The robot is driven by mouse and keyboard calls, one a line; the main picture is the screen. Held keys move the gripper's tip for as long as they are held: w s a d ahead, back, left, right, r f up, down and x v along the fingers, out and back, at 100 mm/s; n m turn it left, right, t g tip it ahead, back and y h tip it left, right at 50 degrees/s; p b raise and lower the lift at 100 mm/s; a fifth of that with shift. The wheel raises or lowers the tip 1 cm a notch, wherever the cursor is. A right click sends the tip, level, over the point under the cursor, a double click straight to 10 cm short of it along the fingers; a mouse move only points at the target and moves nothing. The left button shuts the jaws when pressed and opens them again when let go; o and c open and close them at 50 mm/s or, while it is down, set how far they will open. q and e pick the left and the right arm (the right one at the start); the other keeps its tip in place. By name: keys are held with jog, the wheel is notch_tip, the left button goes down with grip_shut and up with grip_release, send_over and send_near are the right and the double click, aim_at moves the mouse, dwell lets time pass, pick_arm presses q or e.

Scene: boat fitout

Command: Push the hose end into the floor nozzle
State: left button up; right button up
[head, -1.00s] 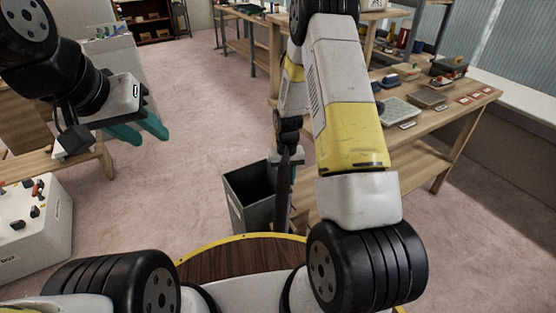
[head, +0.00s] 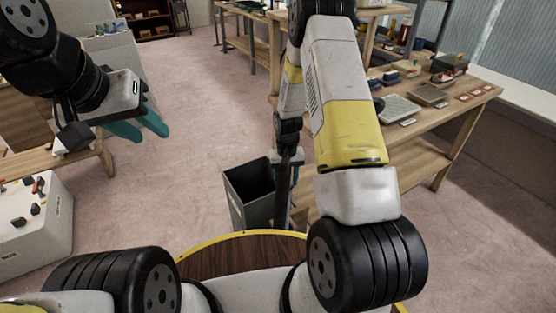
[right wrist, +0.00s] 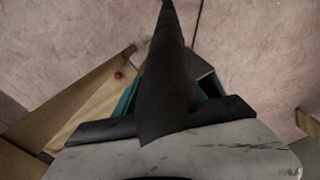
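My left gripper (head: 138,128) has teal fingers spread apart with nothing between them. It hangs over the floor at the left in the head view. My right gripper (right wrist: 166,100) has its teal fingers on both sides of a long dark tapered piece (right wrist: 168,60), which looks held between them. The piece hides much of the fingers. In the head view the same gripper (head: 286,158) is small, beyond my right arm, and a dark upright length (head: 283,200) hangs below it beside a bin. I cannot tell whether this piece is the hose end. I cannot make out the floor nozzle.
An open dark grey bin (head: 247,200) stands on the floor left of my right gripper. A wooden workbench (head: 425,128) with trays and tools runs along the right. A white box (head: 35,235) with small parts is at the left. The middle floor is clear.

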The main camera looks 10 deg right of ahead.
jog(key=shift+r, duration=0.15)
jog(key=shift+w+r, duration=0.1)
jog(key=shift+r, duration=0.25)
notch_tip(320, 180, up, 7)
jog(key=shift+r, duration=0.1)
jog(key=s+r+t+y, duration=0.15)
jog(key=s+r, duration=0.25)
jog(key=r, duration=0.7)
jog(key=s+r+t, duration=0.2)
jog(key=s+r, duration=0.1)
jog(key=r, duration=0.8)
jog(key=s+a+r+t, duration=0.1)
jog(key=s+r, duration=0.4)
jog(key=s, duration=0.3)
jog(key=s+a+r+n+t, duration=0.1)
jog(key=s+r, duration=0.5)
jog(key=s, duration=0.3)
jog(key=shift+t+y, duration=0.35)
